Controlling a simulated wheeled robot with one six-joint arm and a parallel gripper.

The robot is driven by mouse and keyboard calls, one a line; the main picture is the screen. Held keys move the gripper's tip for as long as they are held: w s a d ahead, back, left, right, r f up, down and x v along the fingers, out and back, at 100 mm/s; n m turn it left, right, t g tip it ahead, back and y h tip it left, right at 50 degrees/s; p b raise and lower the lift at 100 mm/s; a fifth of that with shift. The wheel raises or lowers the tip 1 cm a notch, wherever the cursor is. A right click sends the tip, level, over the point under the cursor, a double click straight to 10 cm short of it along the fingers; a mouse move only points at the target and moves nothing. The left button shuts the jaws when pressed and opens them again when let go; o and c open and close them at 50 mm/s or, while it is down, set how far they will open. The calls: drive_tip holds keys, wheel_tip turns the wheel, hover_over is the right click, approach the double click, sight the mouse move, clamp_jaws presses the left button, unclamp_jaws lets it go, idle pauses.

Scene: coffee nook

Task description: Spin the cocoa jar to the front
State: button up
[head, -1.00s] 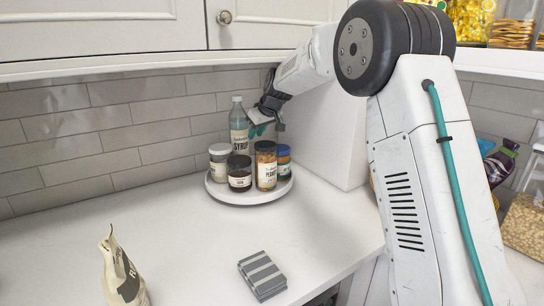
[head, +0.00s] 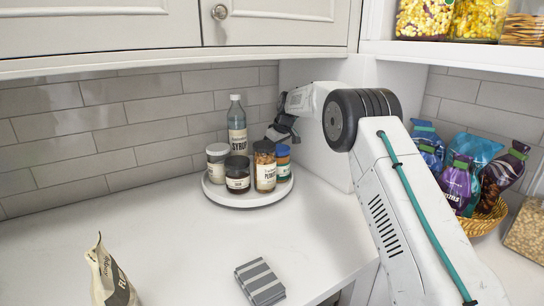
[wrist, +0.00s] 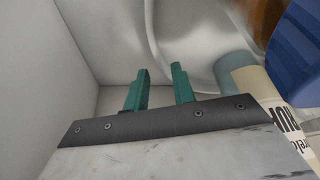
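A round white turntable (head: 247,198) stands on the counter near the back corner. On it are a jar with a grey-white lid (head: 216,161), a dark jar with a black lid (head: 237,174), a peanut jar (head: 265,165), a blue-lidded jar (head: 283,160) and a clear syrup bottle (head: 237,125). I cannot read which jar is cocoa. My gripper (head: 281,131) is at the back right of the turntable, behind the blue-lidded jar. In the wrist view its teal fingers (wrist: 160,88) are apart with nothing between them. The blue lid (wrist: 297,50) and syrup label (wrist: 282,98) are close at right.
A white wall panel (head: 318,125) rises just right of the turntable. A flour bag (head: 112,275) and a folded striped cloth (head: 260,281) are on the front counter. A basket of bags (head: 486,219) stands far right. The counter left of the turntable is clear.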

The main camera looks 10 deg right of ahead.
drive_tip(key=shift+x, duration=1.3)
clamp_jaws()
drive_tip(key=shift+r, duration=0.1)
